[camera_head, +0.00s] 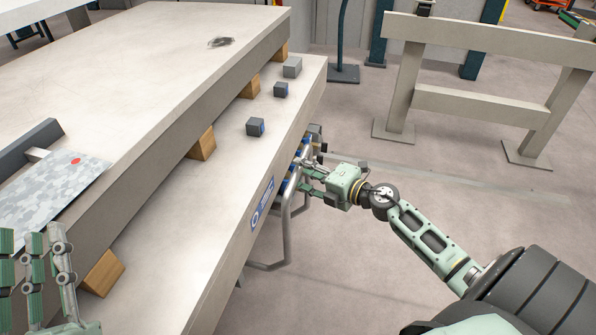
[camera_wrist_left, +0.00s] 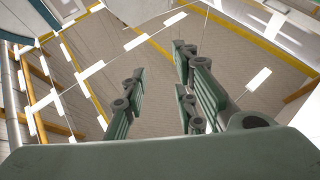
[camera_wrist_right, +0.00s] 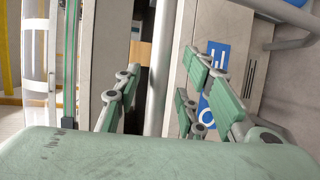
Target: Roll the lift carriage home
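The lift carriage is not plainly identifiable; a bent grey tube handle (camera_head: 287,228) stands out from the side of the long pale table (camera_head: 200,275). My right gripper (camera_head: 305,177) is at the table's side by the upper part of this tubing, fingers pointing left. In the right wrist view a grey tube (camera_wrist_right: 158,70) runs upright in the gap between its spread fingers (camera_wrist_right: 158,98); I see no finger closed on it. My left gripper (camera_head: 44,245) is raised at the lower left, open and empty. Its spread fingers also show in the left wrist view (camera_wrist_left: 160,80).
A blue label (camera_head: 262,203) is on the table's side. Small grey blocks (camera_head: 255,127) and wooden wedges (camera_head: 201,144) lie along the lower ledge. A speckled sheet (camera_head: 50,190) lies at left. A pale barrier (camera_head: 480,110) stands at the back right. Floor between is clear.

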